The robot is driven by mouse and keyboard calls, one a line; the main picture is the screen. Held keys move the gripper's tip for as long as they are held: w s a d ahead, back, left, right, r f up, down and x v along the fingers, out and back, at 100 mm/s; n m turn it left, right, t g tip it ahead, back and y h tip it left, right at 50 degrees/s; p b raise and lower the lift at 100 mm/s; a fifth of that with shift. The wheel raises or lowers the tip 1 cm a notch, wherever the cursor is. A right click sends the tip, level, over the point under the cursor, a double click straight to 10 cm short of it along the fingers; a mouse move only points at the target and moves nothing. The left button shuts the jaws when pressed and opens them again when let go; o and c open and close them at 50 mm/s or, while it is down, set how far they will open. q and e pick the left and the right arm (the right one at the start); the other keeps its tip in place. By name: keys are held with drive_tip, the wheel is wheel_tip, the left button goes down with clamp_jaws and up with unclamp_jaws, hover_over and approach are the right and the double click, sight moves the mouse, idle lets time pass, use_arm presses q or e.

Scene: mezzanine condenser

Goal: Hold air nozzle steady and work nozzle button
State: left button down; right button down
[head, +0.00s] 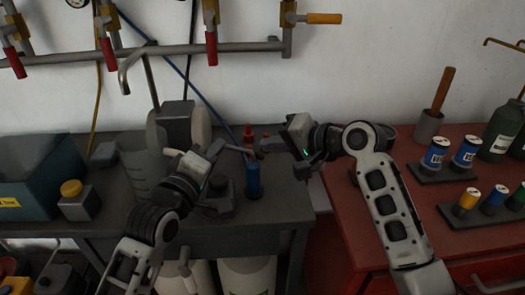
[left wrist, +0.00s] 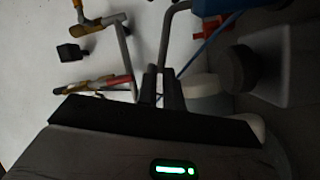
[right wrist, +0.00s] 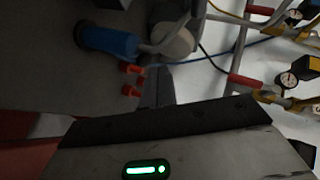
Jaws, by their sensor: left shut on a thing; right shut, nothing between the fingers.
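The air nozzle (head: 253,182) appears as a blue upright body with a bent grey tube at its top, over the dark bench. Its blue body also shows in the right wrist view (right wrist: 108,41). My left gripper (head: 218,148) is shut on the nozzle, at its grey tube (left wrist: 166,50). My right gripper (head: 268,146) is shut and empty, just right of the nozzle's top. Its fingers (right wrist: 158,85) are close to small red-orange parts (right wrist: 132,70); contact cannot be told. I cannot make out the nozzle button clearly.
A pipe manifold (head: 190,48) with red-handled valves runs along the wall behind. A clear jug (head: 145,165) and a blue bin (head: 40,175) stand left on the bench. A red cabinet top (head: 400,170) with spools and a green bottle (head: 500,130) is at right.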

drive_tip(key=shift+d+r, duration=0.3)
drive_tip(key=shift+r, duration=0.15)
drive_tip(key=shift+w+d+r, duration=0.1)
drive_tip(key=shift+d+r, duration=0.3)
drive_tip(key=shift+r, duration=0.35)
drive_tip(key=shift+d+r, duration=0.45)
drive_tip(key=shift+r, duration=0.25)
drive_tip(key=shift+w+d+r, duration=0.1)
drive_tip(key=shift+d+r, duration=0.3)
drive_tip(key=shift+r, duration=0.35)
idle(0.9)
drive_tip(key=d+r, duration=0.2)
drive_tip(key=r, duration=0.1)
drive_tip(key=shift+r, duration=0.15)
drive_tip(key=shift+a, duration=0.1)
drive_tip(key=a+f, duration=0.4)
drive_tip(key=f, duration=0.3)
drive_tip(key=shift+s+a+f, duration=0.15)
drive_tip(key=shift+f, duration=0.2)
idle(2.0)
